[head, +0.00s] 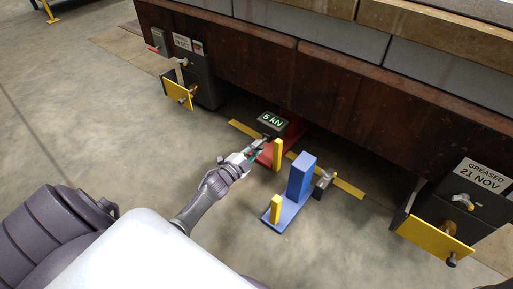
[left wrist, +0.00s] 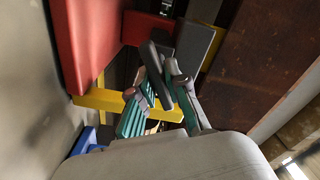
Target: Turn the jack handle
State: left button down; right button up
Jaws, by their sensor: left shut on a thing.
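The red jack (head: 291,131) stands on the floor at the foot of the brown beam, with a dark display box reading "5 kN" (head: 273,122) on top. My left gripper (head: 259,147) is at the jack's near side, just left of a yellow post. In the left wrist view, the red jack body (left wrist: 95,35) is at upper left and the grey box (left wrist: 198,45) is at upper right. The teal-padded fingers of my left gripper (left wrist: 162,72) close on a dark bar, which appears to be the jack handle (left wrist: 160,62). Its far end is partly hidden. My right gripper is not in view.
Dark boxes with yellow plates (head: 179,94) (head: 434,240) stand left and right. The brown beam (head: 330,85) overhangs behind. Open floor lies to the left.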

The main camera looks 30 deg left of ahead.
pick_arm(q)
jog(key=c, duration=1.2)
grip_release()
jog(key=s, duration=1.2)
jog(key=shift+a, duration=0.45)
jog(key=shift+s+f, duration=0.1)
